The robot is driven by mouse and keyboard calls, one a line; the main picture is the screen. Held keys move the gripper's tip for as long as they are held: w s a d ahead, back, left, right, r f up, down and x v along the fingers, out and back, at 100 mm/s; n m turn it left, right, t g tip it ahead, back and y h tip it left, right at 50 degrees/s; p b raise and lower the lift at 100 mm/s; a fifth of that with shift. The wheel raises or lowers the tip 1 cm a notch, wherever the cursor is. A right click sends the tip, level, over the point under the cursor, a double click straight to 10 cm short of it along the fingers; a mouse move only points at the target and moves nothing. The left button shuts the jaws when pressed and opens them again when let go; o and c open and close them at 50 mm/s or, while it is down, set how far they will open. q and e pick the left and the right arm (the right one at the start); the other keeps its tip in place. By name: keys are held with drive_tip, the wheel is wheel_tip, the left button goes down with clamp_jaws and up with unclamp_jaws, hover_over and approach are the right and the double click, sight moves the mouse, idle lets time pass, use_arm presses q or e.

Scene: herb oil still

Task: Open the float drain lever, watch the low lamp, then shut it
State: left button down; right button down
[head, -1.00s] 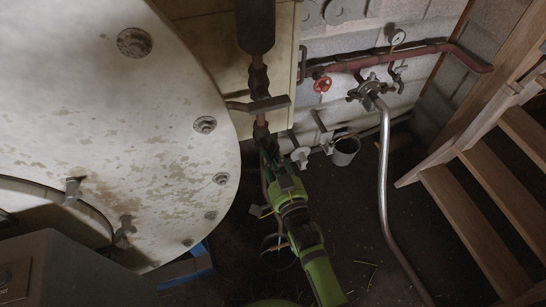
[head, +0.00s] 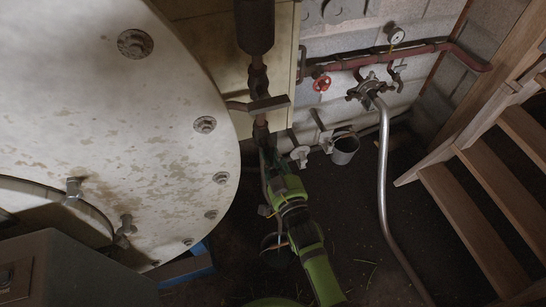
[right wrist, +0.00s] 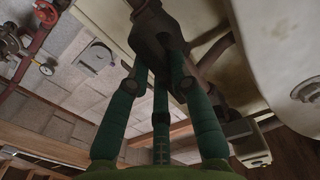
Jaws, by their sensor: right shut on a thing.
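My right gripper (head: 266,158) is green and reaches up from below to the foot of a rusty vertical pipe (head: 261,125) beside the big pale vessel. In the right wrist view its dark green fingers (right wrist: 165,68) are shut around a dark metal part (right wrist: 152,28), which I take to be the float drain lever. The fingers hide much of this part, and I cannot tell whether the lever is open or shut. A flat brown bar (head: 268,104) crosses the pipe above the gripper. I cannot pick out the low lamp. My left gripper is not in view.
The pale vessel (head: 110,100) fills the left. Behind, a red pipe (head: 350,63) carries a red handwheel (head: 322,84) and a gauge (head: 397,36). A bucket (head: 345,150) stands by the wall. A bent grey pipe (head: 384,170) and wooden stairs (head: 470,190) are at right.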

drive_tip(key=c, duration=1.1)
unclamp_jaws()
drive_tip(key=v, duration=1.2)
